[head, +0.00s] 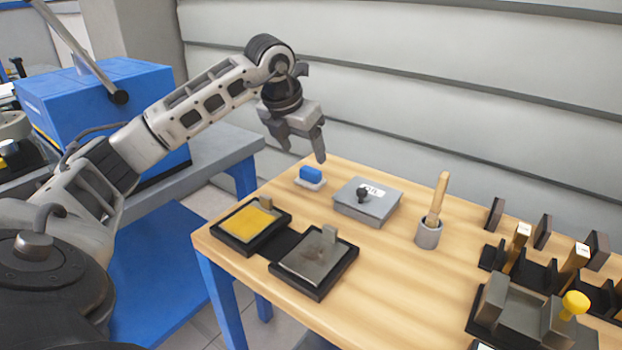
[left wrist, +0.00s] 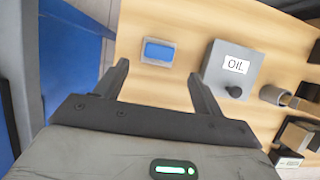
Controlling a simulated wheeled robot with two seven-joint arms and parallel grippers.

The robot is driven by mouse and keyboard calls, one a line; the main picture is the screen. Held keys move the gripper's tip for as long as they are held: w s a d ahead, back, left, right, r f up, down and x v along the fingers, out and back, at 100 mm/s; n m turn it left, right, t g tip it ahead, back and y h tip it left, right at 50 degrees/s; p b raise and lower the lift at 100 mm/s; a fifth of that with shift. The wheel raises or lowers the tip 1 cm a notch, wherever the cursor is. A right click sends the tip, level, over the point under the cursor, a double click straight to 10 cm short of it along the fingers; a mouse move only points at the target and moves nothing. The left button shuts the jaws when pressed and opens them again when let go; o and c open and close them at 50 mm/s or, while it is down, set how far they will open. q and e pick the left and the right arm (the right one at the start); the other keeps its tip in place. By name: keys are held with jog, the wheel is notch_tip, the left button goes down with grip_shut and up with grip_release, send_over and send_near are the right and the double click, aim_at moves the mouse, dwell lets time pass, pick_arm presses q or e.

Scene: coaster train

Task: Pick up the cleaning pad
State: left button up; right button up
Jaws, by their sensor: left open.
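A small blue block, which looks like the cleaning pad (head: 311,174), sits on a small white holder (head: 309,185) near the back left of the wooden table. In the left wrist view the blue pad (left wrist: 158,51) lies just beyond the fingertips, roughly centred between them. My left gripper (head: 301,150) is open and empty, its fingers pointing down above the back left of the table, near the pad and apart from it. It also shows in the left wrist view (left wrist: 159,75). My right gripper is not in view.
A grey oil box (head: 380,207) with a dark knob stands right of the pad. Black trays with a yellow plate (head: 247,222) and a grey plate (head: 313,262) lie in front. A cup (head: 428,234) holds a wooden handle. Fixtures fill the right side; a wall stands behind.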

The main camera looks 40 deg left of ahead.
aim_at(309, 170)
pick_arm(q)
jog(key=x, duration=0.7)
jog(key=shift+w+f, duration=0.1)
jog(key=shift+w, duration=0.05)
jog(key=c, duration=1.1)
